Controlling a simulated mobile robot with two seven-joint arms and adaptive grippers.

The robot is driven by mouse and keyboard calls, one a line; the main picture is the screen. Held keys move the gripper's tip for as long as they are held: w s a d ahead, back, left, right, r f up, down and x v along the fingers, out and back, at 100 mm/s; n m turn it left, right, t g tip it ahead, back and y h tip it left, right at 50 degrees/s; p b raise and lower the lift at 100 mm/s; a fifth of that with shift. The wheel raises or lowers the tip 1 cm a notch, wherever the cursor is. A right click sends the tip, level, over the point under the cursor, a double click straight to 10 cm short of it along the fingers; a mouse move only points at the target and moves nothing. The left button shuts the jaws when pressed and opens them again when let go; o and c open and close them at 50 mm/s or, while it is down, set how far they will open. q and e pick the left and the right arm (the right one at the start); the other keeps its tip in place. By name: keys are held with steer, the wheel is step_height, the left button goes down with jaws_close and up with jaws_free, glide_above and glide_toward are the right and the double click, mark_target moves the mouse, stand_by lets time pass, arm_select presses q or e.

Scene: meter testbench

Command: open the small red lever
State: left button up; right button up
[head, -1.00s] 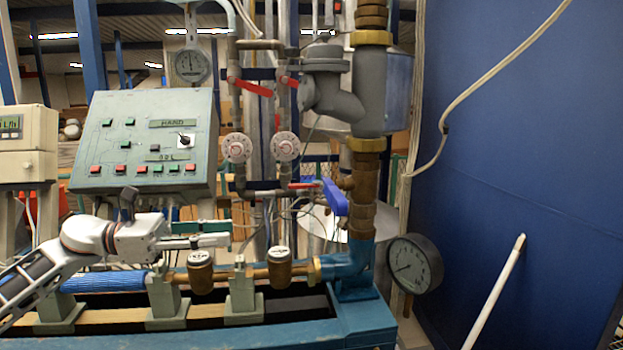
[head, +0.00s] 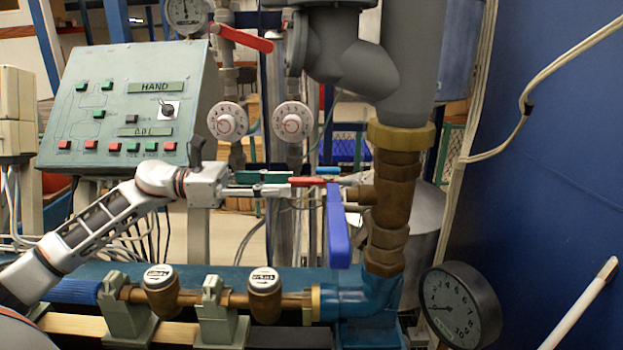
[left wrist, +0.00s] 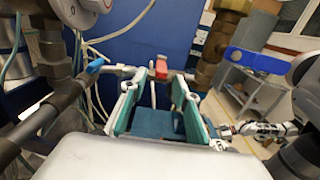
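The small red lever (head: 308,181) lies roughly level on the thin pipe left of the brass column, above the blue lever's top end. My left gripper (head: 284,187) comes in from the left, its fingertips right by the lever's left end. In the left wrist view, the lever (left wrist: 161,68) shows end-on, just past and between the two teal-padded fingers (left wrist: 154,84), which stand apart with a gap around it. No firm contact shows. A white and green arm part (left wrist: 265,130), apparently my right gripper, shows small at the right of the wrist view; its fingers are unclear.
A blue lever (head: 338,228) hangs down just right of the red lever. A brass column (head: 392,205) stands behind it. Two white dials (head: 228,122) sit above, with a larger red lever (head: 243,37) higher up. Brass meters (head: 264,293) line the pipe below.

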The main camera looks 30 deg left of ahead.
mark_target(302, 179)
arm_select(q)
steer(key=p+x, duration=0.1)
steer(key=x, duration=0.4)
steer(key=shift+r, duration=0.15)
steer(key=shift+w+d+p, duration=0.15)
steer(key=shift+d+p, duration=0.2)
steer(key=shift+d, duration=0.15)
arm_select(e)
steer(key=r, duration=0.1)
steer(key=w+r, duration=0.1)
steer(key=r, duration=0.1)
steer(key=shift+a+r, duration=0.1)
steer(key=shift+r, duration=0.05)
arm_select(q)
jaws_close()
arm_select(e)
steer(key=shift+s+f, duration=0.1)
steer(key=shift+f, duration=0.15)
